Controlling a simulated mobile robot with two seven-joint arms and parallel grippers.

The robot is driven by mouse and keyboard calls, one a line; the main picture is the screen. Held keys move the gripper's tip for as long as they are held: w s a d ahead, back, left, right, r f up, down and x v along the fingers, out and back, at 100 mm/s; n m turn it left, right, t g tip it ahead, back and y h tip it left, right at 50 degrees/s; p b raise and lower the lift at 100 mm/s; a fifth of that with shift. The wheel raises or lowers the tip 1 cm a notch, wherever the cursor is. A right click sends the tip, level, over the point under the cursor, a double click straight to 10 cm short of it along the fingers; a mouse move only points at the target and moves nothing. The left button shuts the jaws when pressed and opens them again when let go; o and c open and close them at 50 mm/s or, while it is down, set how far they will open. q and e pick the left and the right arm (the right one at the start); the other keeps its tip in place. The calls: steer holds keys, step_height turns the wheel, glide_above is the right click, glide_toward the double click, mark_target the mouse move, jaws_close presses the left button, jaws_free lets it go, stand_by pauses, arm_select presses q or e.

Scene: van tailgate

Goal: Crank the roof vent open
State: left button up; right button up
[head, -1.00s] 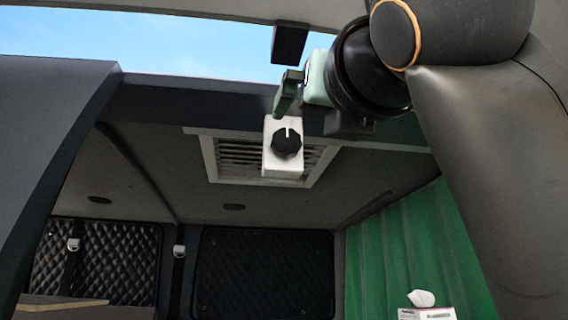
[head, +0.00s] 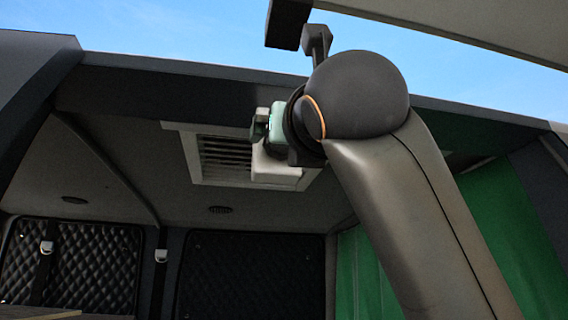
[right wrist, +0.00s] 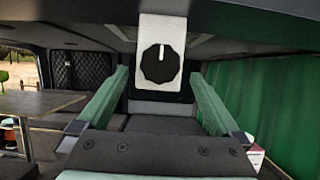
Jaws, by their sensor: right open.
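The roof vent (head: 224,158) is a pale louvred frame in the van ceiling in the head view. A white crank housing (head: 275,172) hangs at its right side, partly covered by my right gripper (head: 262,128). In the right wrist view the housing (right wrist: 162,28) carries a black faceted knob (right wrist: 160,65) with a white pointer line pointing up. My right gripper (right wrist: 160,82) is open, with one green finger on each side of the knob in that picture. No finger visibly touches it. In the head view the knob is hidden. My left gripper is out of view.
The dark roof edge (head: 200,95) crosses just above the vent, near my right arm. A green curtain (head: 490,220) hangs at the right. A table (right wrist: 40,103) stands at the left in the right wrist view.

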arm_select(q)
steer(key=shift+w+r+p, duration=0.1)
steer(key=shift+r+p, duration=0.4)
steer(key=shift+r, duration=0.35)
arm_select(e)
steer(key=shift+x, duration=1.6)
steer(key=c, duration=1.3)
steer(key=shift+c, duration=0.2)
steer(key=shift+m, duration=0.5)
steer(key=shift+s+a+r+m+h, duration=0.1)
steer(key=shift+m+h, duration=0.75)
steer(key=shift+m, duration=0.65)
steer(key=shift+a+m+h, duration=0.15)
steer(key=shift+m+h, duration=0.65)
steer(key=shift+m, duration=0.7)
steer(key=shift+s+a+r+m+h, duration=0.1)
steer(key=shift+m+h, duration=0.75)
steer(key=shift+m, duration=0.65)
